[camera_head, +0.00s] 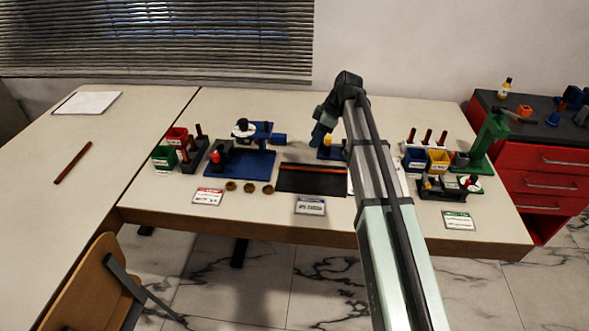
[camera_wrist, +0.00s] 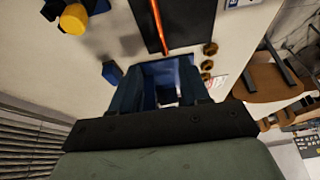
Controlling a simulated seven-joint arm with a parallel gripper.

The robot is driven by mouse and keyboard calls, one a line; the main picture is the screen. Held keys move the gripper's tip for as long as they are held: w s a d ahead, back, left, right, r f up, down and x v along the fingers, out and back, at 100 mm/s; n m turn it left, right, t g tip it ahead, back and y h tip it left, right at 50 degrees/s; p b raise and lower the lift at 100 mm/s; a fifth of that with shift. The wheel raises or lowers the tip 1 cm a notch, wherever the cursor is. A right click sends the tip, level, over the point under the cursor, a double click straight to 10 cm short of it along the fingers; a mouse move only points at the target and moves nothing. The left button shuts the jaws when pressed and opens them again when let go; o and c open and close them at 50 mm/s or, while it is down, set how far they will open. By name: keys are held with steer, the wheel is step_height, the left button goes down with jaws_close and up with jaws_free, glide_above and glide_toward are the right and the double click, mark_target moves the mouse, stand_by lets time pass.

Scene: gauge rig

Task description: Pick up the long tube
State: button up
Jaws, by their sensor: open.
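Two long thin pieces could be the long tube, and I cannot tell which is meant. An orange-red tube (camera_head: 313,170) lies across a black mat (camera_head: 300,185) in the middle of the table; it also shows at the top of the wrist view (camera_wrist: 159,27). A dark red tube (camera_head: 72,163) lies alone on the left table. My gripper (camera_head: 319,138) is above the table, behind the mat and apart from both tubes. In the wrist view my gripper (camera_wrist: 160,88) is open, with no tube between its fingers.
A blue fixture (camera_head: 240,165) stands left of the mat, with several brass rings (camera_head: 249,188) in front of it. Coloured bins (camera_head: 438,160) and a green stand (camera_head: 487,145) are at right. My arm hides part of the table right of the mat. The left table is mostly clear.

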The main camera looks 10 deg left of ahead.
steer(key=a, duration=0.1)
glide_toward(295, 167)
steer(key=x, duration=0.8)
stand_by(0.4)
steer(key=shift+c, duration=0.2)
jaws_close()
stand_by(0.4)
